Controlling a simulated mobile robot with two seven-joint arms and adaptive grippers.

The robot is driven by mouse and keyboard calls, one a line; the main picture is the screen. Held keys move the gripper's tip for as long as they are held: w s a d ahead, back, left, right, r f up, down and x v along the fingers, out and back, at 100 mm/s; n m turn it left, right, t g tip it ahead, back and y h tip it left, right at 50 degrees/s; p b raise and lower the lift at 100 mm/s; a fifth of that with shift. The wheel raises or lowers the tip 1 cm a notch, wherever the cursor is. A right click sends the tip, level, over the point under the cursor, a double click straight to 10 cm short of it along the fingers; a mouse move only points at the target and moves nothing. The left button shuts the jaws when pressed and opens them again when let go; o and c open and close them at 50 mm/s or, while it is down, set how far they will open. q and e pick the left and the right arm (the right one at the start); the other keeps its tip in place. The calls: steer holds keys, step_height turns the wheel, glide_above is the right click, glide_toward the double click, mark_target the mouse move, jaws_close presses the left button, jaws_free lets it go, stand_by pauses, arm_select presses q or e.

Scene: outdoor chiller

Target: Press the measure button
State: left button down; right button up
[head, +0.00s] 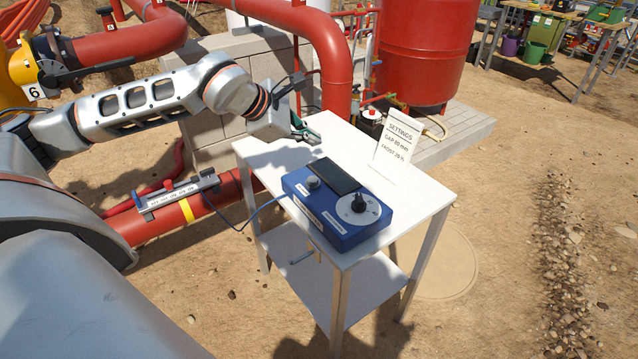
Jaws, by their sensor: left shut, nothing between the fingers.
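A blue instrument box (318,217) lies on a white table (411,189). Its top has a dark screen (335,175), a black knob on a white dial (358,204) and a small round grey button (313,182) near its left end. The labels are too small to read, so I cannot confirm which control is the measure button. My left gripper (308,134) is shut and empty over the table's back left corner, behind the box and apart from the button. My right gripper is not in view.
A settings card (396,142) stands on the table behind the box. A cable (252,214) runs from the box to a sensor rail (178,195) on a red pipe (222,197). Red pipes and a red tank (425,50) stand behind. The ground at right is open.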

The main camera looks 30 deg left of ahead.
arm_select(q)
steer(key=shift+a, duration=0.2)
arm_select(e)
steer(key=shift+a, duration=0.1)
arm_select(q)
steer(key=b, duration=0.4)
glide_above(311, 180)
step_height(311, 180, down, 8)
steer(key=shift+s+r, duration=0.1)
steer(key=shift+r, duration=0.1)
steer(key=shift+f+b, duration=0.6)
steer(key=shift+f, duration=0.05)
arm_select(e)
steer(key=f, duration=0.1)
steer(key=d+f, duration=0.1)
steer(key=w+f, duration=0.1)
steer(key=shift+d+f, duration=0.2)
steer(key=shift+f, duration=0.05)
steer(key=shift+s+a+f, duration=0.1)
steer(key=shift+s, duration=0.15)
arm_select(q)
steer(key=shift+f+b, duration=0.4)
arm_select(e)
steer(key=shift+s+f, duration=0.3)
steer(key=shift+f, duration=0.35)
